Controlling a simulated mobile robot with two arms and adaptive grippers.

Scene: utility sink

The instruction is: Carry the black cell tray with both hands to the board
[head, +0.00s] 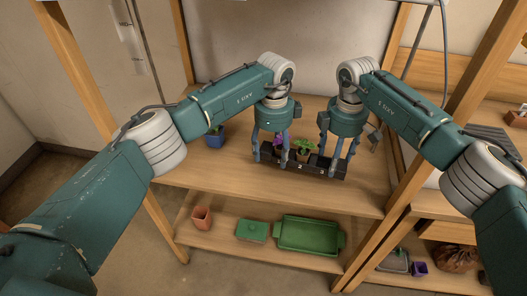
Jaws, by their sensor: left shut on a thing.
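The black cell tray (300,168) lies along the front part of the wooden bench top, with pale numbers on its front side. A purple-flowered plant (279,141) and a green leafy plant (305,147) stand at its cells; the cell toward the right looks empty. My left gripper (271,158) points down and is shut on the tray's left end. My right gripper (336,168) points down with its fingers at the tray's right end; its grip there is unclear. I cannot pick out a separate board.
A blue pot with a plant (215,138) stands on the bench left of the tray. The lower shelf holds a terracotta pot (202,218), a green box (251,231) and a green tray (309,235). A wooden post (440,130) rises at the right.

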